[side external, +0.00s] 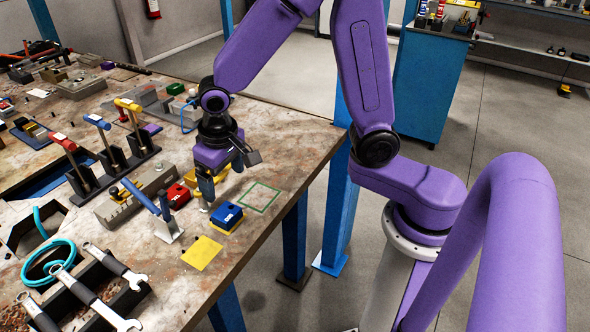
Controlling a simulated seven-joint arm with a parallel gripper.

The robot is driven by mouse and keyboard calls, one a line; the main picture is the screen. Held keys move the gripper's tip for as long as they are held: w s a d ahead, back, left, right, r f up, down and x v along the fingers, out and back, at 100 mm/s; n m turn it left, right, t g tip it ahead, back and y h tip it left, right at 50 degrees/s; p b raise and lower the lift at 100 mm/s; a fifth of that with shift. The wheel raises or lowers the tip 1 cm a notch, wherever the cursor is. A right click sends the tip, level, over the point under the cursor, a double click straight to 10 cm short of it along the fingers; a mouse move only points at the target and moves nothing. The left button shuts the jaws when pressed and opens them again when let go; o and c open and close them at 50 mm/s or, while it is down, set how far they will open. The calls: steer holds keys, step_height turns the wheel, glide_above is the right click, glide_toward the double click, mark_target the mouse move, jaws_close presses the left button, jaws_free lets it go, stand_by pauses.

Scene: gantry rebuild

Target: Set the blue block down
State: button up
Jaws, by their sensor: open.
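A blue block (227,215) with a pale mark on top and yellow showing along its lower edge sits on the worn workbench (278,150). I cannot tell whether a fingertip touches the block. The far finger is partly hidden.
A red block (178,196) lies just left of my gripper. A blue-handled tool (147,197) stands in a metal holder nearby. Wrenches (112,262) lie in a black rack at the front left. The bench's right edge is close to the green outline.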

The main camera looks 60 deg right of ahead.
steer(key=s+d+r+n, duration=0.2)
steer(key=s+n, duration=0.4)
steer(key=s, duration=0.5)
steer(key=s+d+r+n+g+y, duration=0.1)
steer(key=s+d+r+n, duration=0.2)
steer(key=s+n, duration=0.3)
steer(key=s+d, duration=0.1)
steer(key=s, duration=0.4)
steer(key=shift+s+d+r, duration=0.15)
steer(key=shift+s+d, duration=0.2)
steer(key=shift+s, duration=0.05)
